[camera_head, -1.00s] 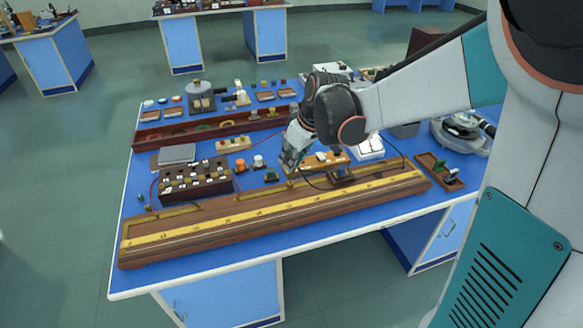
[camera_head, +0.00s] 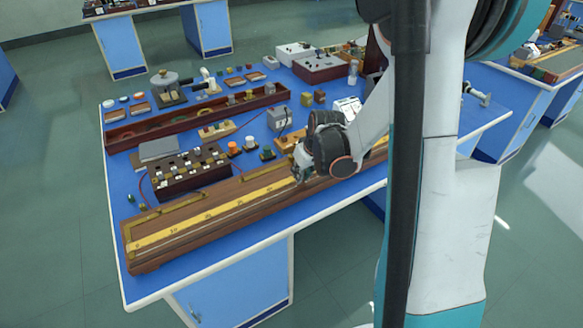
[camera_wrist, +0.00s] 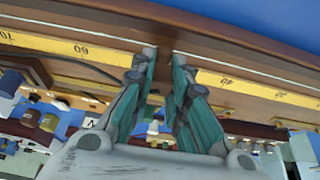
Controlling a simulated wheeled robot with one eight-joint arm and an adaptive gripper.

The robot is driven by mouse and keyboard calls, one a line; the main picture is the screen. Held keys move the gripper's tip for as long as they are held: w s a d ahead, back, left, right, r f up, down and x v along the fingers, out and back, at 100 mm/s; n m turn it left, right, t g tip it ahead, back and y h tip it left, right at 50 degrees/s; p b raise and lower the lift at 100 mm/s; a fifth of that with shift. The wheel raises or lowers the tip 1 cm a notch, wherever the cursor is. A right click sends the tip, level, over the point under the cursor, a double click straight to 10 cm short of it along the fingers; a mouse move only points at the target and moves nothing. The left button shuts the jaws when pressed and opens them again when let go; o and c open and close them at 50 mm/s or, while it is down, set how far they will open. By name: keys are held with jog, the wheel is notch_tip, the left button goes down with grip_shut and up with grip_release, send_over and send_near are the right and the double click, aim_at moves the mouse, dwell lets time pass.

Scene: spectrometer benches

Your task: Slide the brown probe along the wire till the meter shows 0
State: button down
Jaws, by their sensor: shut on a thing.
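The long wooden board (camera_head: 170,254) lies along the bench's front edge, with a yellow scale (camera_head: 205,213) and a thin wire along it. The fingers hide most of the probe. A white-faced instrument (camera_head: 346,106), perhaps the meter, stands behind my arm; its reading is too small to tell.
A dark switch box (camera_head: 185,180), an orange-topped terminal (camera_head: 233,148) and a grey box (camera_head: 279,118) stand behind the board. A long red-brown tray (camera_head: 150,133) lies further back. The strip in front of the board is clear.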

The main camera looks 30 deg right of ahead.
jog(key=shift+f, duration=0.1)
jog(key=shift+f+b, duration=0.35)
jog(key=shift+f, duration=0.1)
jog(key=shift+a, duration=1.9)
jog(key=shift+a, duration=0.1)
jog(key=shift+s+f+b, duration=0.15)
jog(key=shift+s+b, duration=0.15)
jog(key=shift+b, duration=0.15)
dwell(1.2)
dwell(1.3)
jog(key=c, duration=1.5)
grip_release()
jog(key=shift+w, duration=0.1)
jog(key=shift+o, duration=0.2)
jog(key=shift+w, duration=0.1)
